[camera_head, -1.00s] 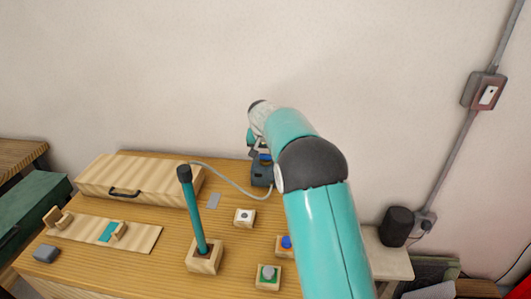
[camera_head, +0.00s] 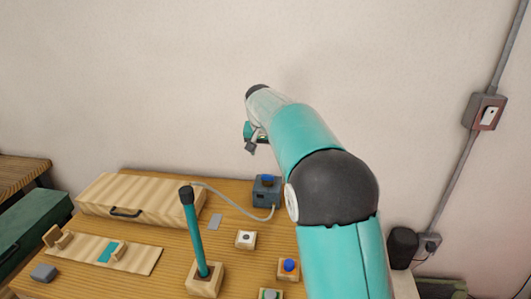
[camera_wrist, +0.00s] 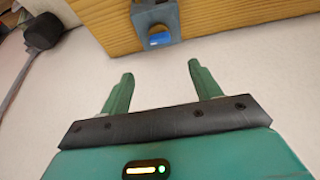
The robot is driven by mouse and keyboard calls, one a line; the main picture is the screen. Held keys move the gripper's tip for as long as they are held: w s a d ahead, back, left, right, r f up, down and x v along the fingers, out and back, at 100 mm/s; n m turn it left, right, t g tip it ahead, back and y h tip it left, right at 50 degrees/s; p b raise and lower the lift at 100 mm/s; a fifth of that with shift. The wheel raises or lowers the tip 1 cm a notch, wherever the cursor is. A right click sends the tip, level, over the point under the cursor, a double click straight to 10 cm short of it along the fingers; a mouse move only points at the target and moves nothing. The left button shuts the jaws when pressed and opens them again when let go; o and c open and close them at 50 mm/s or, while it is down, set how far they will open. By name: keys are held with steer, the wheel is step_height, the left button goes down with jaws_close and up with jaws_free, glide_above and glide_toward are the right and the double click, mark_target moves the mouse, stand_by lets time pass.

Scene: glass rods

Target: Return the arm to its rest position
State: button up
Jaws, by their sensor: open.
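My gripper (camera_wrist: 156,84) is open and empty in the wrist view, its two green fingers apart with only the pale wall between them. In the head view my gripper (camera_head: 251,142) is a small shape at the end of my raised teal arm, above the back edge of the wooden table (camera_head: 225,229). A dark grey box with a blue top (camera_head: 266,191) stands on the table below it. The same box shows beyond the fingers in the wrist view (camera_wrist: 155,20), apart from them. Part of the table's right side is hidden behind my arm.
A teal rod (camera_head: 195,235) stands tilted in a wooden block (camera_head: 206,279). A wooden case (camera_head: 139,197) lies at the back left. Small button blocks, including one with a blue button (camera_head: 288,266), sit near my arm. A black cylinder (camera_head: 402,246) stands by the wall at right.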

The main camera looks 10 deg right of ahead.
steer(key=s+d+r+n+y, duration=0.1)
steer(key=s+r, duration=0.3)
steer(key=s, duration=0.7)
steer(key=s+d+r+n, duration=0.1)
steer(key=s+r, duration=0.3)
steer(key=s, duration=0.7)
steer(key=s+f+n, duration=0.1)
steer(key=s+f, duration=0.3)
steer(key=s, duration=0.6)
steer(key=s+f+t, duration=0.1)
steer(key=s+f, duration=0.3)
steer(key=s, duration=0.7)
steer(key=shift+n, duration=0.4)
